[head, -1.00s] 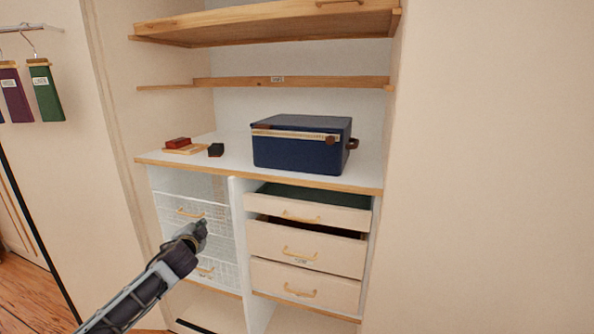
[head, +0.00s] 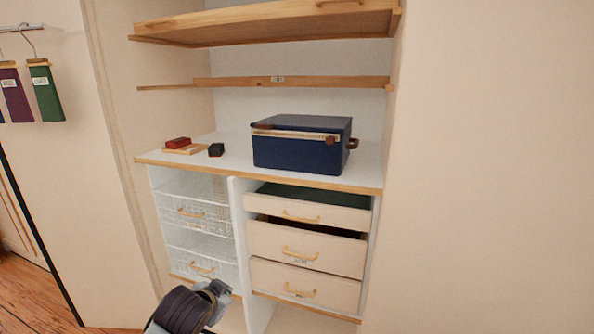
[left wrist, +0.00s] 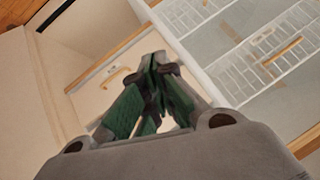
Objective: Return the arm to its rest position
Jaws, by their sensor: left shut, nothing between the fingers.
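My left gripper (head: 214,290) is low in the head view, below the wire baskets and in front of the closet unit. Only its wrist and fingers show there, at the bottom edge. In the left wrist view its green-padded fingers (left wrist: 155,65) are together with nothing between them. My right gripper is not in view.
White wire baskets (head: 195,213) stand left of wooden drawers (head: 305,242); the upper drawers are partly open. A navy box (head: 295,148), a red block (head: 178,142) and a dark block (head: 216,150) sit on the countertop (head: 225,168). Green and purple hanging items are at left.

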